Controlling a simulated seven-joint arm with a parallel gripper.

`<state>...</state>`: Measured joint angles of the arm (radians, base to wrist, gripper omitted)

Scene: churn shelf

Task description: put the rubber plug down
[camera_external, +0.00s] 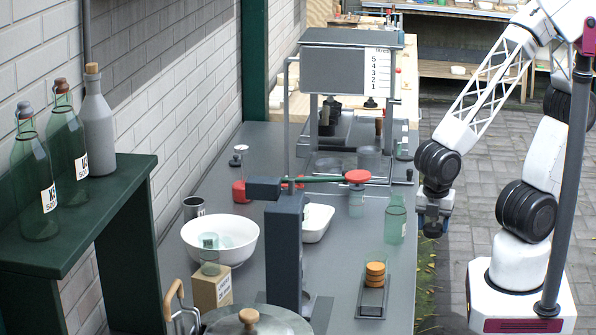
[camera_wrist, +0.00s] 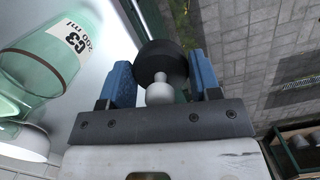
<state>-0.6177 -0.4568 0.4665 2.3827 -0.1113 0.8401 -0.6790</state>
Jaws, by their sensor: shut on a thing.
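My gripper (camera_wrist: 162,76) has its blue fingers closed on the rubber plug (camera_wrist: 160,60) in the wrist view. The plug is a dark, round, thick disc with a pale stem toward the palm. In the external view my gripper (camera_external: 433,218) hangs just beyond the right edge of the grey bench (camera_external: 345,262), above the paving. I cannot make the plug out clearly there.
A green bottle (camera_external: 395,222) stands near the bench's right edge. Orange discs (camera_external: 375,270) are stacked in a small rack. A white bowl (camera_external: 220,250), a white dish (camera_external: 317,223) and a dark post (camera_external: 285,255) stand further left. Bare bench lies around the rack.

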